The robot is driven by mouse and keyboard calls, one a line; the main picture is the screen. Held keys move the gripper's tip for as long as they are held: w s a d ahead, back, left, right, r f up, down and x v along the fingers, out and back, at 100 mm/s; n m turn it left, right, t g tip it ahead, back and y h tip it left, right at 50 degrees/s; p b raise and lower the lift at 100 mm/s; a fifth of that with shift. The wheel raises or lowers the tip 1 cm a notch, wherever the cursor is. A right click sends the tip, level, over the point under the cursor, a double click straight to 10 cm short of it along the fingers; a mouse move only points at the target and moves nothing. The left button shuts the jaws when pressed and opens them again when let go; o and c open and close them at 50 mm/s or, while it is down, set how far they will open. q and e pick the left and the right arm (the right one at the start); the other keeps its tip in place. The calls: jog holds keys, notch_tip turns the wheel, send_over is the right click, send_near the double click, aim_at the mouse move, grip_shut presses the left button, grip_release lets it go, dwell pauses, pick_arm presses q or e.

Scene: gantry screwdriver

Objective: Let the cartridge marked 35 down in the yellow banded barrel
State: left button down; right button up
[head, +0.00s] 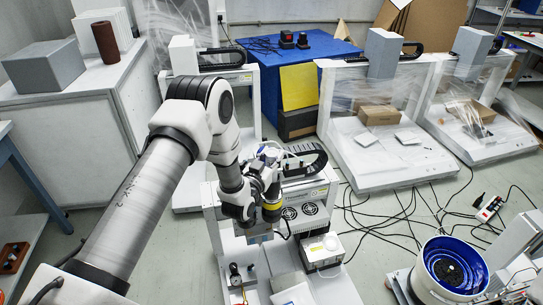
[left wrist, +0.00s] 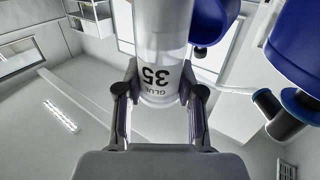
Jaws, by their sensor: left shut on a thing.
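The cartridge marked 35 (left wrist: 162,35), a pale translucent tube with "GLUE 35" upside down in the picture, fills the upper middle of the left wrist view. My left gripper (left wrist: 160,100) is shut on it, one finger on each side of its lettered end. In the head view my left gripper (head: 259,180) is at the gantry machine's tool head, close to the yellow banded barrel (head: 272,208). There the cartridge is hard to make out, and I cannot tell whether it is in the barrel's mouth. My right gripper is not in view.
Blue cylindrical parts stand close to the cartridge in the left wrist view, one at the right (left wrist: 298,45). The gantry's black cable chain (head: 306,165) is right of the gripper. A blue bowl feeder (head: 451,268) is at lower right. Cables cross the floor.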

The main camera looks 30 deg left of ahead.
pick_arm(q)
jog(key=shift+f+b, duration=1.35)
jog(key=shift+f, duration=0.5)
jog(key=c, duration=0.7)
grip_release()
jog(key=shift+o, duration=0.2)
jog(key=s, duration=1.2)
jog(key=shift+d, duration=0.45)
